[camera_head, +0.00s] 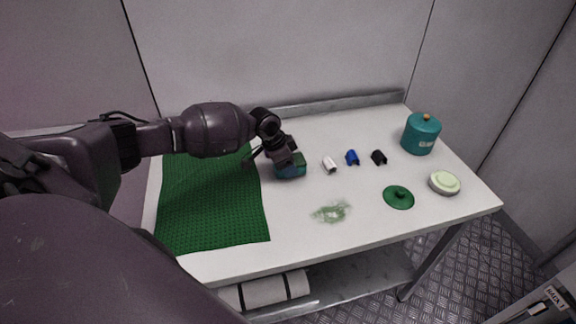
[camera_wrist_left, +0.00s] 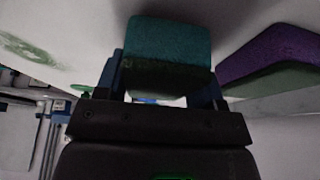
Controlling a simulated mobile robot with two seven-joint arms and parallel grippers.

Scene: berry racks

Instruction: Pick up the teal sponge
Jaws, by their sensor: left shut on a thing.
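The teal sponge (camera_head: 291,171) is at the middle of the white table, just right of the green mat. In the left wrist view, the sponge (camera_wrist_left: 168,42) fills the space between the fingers. My left gripper (camera_head: 288,160) reaches it from the left and above, and is shut on it; both fingers (camera_wrist_left: 165,80) lie along its sides. The gripper covers part of the sponge in the head view. I cannot tell whether the sponge touches the table. My right gripper is not in view.
The green mat (camera_head: 210,205) lies left. White (camera_head: 330,165), blue (camera_head: 352,158) and black (camera_head: 379,157) small pieces stand right of the sponge. A purple-and-green block (camera_wrist_left: 275,60) is beside the gripper.

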